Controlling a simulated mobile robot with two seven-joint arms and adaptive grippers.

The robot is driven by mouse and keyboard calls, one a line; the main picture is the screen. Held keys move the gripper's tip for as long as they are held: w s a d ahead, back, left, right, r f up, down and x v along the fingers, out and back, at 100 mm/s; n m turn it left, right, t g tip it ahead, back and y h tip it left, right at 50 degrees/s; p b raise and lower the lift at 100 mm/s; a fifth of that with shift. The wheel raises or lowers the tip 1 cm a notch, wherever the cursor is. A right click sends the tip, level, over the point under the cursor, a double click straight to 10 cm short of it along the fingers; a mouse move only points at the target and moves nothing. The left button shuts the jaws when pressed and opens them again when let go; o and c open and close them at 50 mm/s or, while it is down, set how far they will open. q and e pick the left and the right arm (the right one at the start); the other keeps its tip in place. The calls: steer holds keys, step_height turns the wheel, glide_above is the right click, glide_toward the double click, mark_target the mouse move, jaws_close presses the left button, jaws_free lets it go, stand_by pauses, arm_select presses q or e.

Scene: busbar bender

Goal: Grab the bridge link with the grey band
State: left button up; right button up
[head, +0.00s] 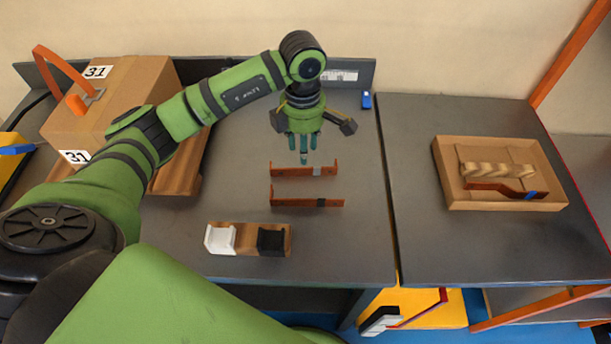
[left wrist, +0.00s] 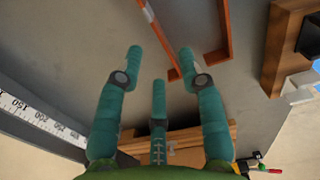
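The bridge link with the grey band (head: 296,171) is a copper-coloured bar with upturned ends, lying on the grey table. A similar link with a black band (head: 293,202) lies parallel, nearer to me. My left gripper (head: 304,158) points down just behind the grey-banded link, towards its right half, and appears apart from it. In the left wrist view, its three teal fingers (left wrist: 159,68) are spread and empty. The grey-banded link (left wrist: 162,40) shows there beyond the fingertips, with the other link (left wrist: 223,30) to its right. My right gripper is out of view.
A brown block with a white and a black holder (head: 248,251) stands in front of the links. A cardboard box (head: 128,100) stands at left under my arm. A tray (head: 450,200) holding a blue-banded link lies on the right table. A small blue item (head: 366,100) is behind.

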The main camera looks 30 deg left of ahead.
mark_target(304, 174)
arm_select(q)
steer(key=shift+f, duration=0.55)
steer(key=shift+w+f+p, duration=0.15)
steer(key=shift+f+p, duration=0.15)
steer(key=shift+f, duration=0.4)
step_height(304, 174, down, 4)
steer(key=shift+f+p, duration=0.2)
steer(key=shift+p, duration=0.7)
steer(key=shift+f, duration=0.6)
jaws_close()
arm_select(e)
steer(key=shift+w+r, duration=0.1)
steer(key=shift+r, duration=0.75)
